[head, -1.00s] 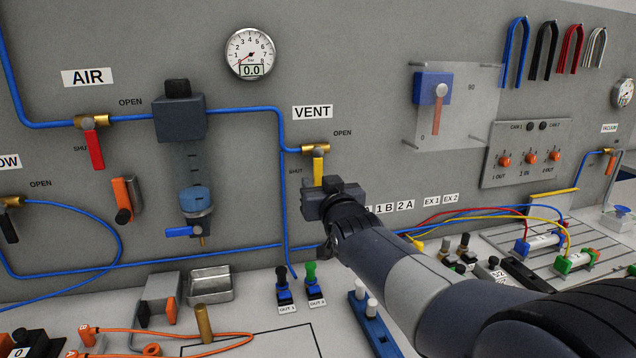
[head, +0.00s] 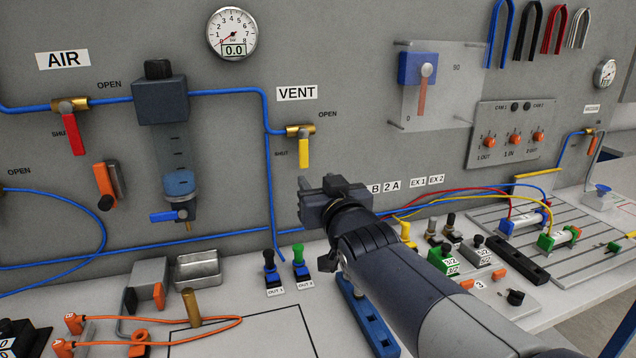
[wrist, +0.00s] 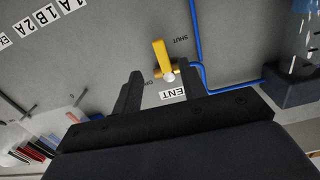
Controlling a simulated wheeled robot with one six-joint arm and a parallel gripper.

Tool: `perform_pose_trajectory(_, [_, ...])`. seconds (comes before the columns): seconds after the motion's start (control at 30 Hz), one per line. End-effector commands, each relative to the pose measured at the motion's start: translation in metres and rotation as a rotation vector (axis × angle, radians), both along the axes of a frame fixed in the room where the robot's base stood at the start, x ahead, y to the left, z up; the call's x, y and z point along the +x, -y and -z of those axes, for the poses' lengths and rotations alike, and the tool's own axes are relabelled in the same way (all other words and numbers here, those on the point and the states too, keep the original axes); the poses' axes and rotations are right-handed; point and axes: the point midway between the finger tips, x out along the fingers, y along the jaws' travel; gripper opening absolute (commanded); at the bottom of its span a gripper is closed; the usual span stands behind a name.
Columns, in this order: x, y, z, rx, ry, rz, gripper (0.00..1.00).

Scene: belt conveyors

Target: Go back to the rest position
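My gripper (head: 318,185) is in front of the grey panel, just below the yellow VENT valve handle (head: 304,153), with a small gap between them in the head view. In the wrist view its two fingers (wrist: 160,80) are spread apart with nothing held. The yellow handle (wrist: 160,52) shows beyond and between the fingers, apart from them. The VENT handle hangs down, at right angles to the blue pipe, on the SHUT side. The red AIR handle (head: 74,134) also points down. The gauge (head: 232,33) reads 0.0.
The bench below my arm holds OUT valves (head: 299,262), a metal tray (head: 198,268), orange leads (head: 160,330) and a blue rail (head: 368,325). Red, blue and yellow tubes run to cylinders (head: 558,239) at right. Open panel lies left of my gripper.

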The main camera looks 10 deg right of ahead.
Motion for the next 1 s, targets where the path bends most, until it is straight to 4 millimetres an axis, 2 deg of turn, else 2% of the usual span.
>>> perform_pose_trajectory(0.27, [0.016,-0.003,0.000,0.000,-0.001,-0.001,0.40])
perform_pose_trajectory(0.7, [0.078,-0.016,-0.001,0.000,0.000,-0.001,0.40])
perform_pose_trajectory(1.0, [0.104,-0.021,-0.001,-0.001,0.001,0.000,0.40])
